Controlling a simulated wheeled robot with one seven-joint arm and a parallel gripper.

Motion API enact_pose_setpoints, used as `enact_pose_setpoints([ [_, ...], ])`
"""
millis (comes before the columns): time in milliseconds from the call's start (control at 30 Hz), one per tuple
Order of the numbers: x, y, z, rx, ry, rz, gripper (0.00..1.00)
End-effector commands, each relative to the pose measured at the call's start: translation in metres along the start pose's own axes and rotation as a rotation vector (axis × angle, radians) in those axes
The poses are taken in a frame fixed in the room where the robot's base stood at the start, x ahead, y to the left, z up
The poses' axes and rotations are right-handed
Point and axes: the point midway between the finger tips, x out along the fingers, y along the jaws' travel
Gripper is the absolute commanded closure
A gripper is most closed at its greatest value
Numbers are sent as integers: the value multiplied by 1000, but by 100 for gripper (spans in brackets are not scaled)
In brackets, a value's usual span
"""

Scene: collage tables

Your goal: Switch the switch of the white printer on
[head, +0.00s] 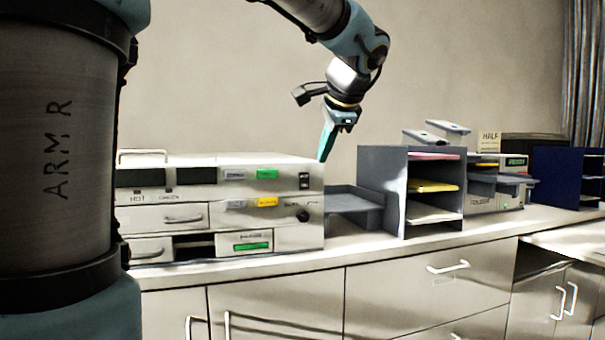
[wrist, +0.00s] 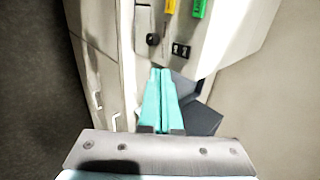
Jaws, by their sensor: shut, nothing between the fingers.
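The white printer (head: 220,172) stands on the counter at the left in the head view, partly hidden behind my arm. Its front carries green and yellow labels, drawers and a round black knob (head: 303,216). A small black switch (head: 304,181) sits near the upper right of its front; whether it is on is too small to tell. The switch also shows in the wrist view (wrist: 180,50), just ahead and right of the fingertips, beside the knob (wrist: 153,39). My gripper (head: 323,159) is shut and empty, pointing down near the printer's top right corner, apparently apart from the switch.
Right of the printer are a dark grey tray (head: 355,205) and a grey shelf organizer (head: 381,190) with coloured papers. Another device (head: 500,185) and a blue organizer (head: 560,175) stand farther right. White cabinets (head: 280,300) with handles run below the counter. Space above the printer is clear.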

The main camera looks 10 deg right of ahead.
Motion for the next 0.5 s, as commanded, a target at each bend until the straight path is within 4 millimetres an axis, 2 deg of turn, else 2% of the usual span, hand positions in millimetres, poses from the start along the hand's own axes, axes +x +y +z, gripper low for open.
enact_pose_setpoints([
  [333,-1,-1,-1,2,0,-2,100],
  [500,10,-1,-1,3,-2,-1,100],
])
